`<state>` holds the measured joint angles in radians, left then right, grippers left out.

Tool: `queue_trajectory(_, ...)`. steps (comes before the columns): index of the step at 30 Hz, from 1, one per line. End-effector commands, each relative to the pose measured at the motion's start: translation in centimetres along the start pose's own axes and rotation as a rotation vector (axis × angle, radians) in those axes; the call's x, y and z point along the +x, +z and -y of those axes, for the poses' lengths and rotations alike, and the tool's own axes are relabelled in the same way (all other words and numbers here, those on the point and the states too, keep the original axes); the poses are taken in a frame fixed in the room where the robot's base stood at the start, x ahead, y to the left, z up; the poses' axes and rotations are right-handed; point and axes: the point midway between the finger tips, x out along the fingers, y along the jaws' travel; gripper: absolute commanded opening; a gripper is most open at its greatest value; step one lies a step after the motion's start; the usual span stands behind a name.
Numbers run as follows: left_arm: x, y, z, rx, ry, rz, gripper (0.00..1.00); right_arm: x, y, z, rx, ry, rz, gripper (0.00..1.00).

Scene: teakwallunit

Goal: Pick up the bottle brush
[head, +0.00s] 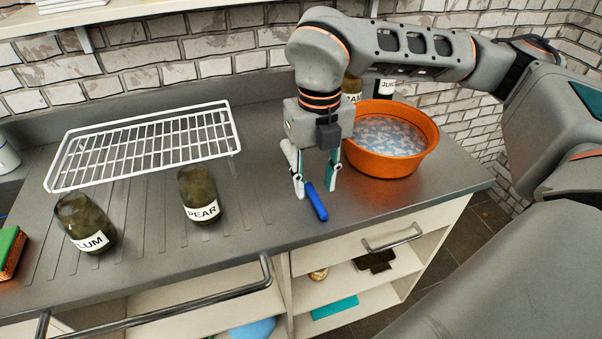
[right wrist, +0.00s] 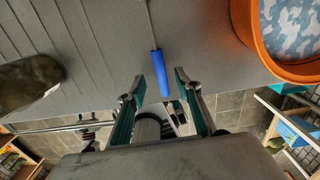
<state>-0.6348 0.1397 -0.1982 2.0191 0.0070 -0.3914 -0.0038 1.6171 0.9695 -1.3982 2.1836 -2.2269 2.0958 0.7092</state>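The bottle brush (head: 316,203) lies on the grey counter near its front edge, its blue handle pointing toward the front. In the right wrist view the blue handle (right wrist: 160,72) and a thin wire shaft running up out of the picture show; the bristles are not visible. My right gripper (head: 316,188) points down over the brush with its fingers apart. In the right wrist view my right gripper (right wrist: 161,82) has one finger on each side of the handle, with gaps on both sides. My left gripper is not in view.
An orange basin (head: 384,170) with water stands close on the right, jars behind it. A white wire rack (head: 150,145), a PEAR jar (head: 199,196) and a PLUM jar (head: 84,224) stand left. A green-topped sponge (head: 9,248) is far left. Open shelves lie below the counter.

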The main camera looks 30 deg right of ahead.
Motion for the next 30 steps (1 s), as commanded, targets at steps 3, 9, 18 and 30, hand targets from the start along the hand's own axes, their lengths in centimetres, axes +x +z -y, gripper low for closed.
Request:
queue_trajectory(3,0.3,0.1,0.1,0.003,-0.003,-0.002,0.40,2.1,-0.1,0.2,0.000,-0.002,-0.006,0.34)
queue_trajectory(9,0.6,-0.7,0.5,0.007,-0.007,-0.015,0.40,3.2,0.0,0.1,0.000,0.000,-0.001,0.34)
queue_trajectory(18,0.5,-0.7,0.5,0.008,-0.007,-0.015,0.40,3.1,-0.1,0.1,0.000,0.000,-0.001,0.00)
queue_trajectory(30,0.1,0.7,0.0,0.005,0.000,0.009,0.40,2.8,0.0,0.1,0.001,0.000,-0.001,0.00)
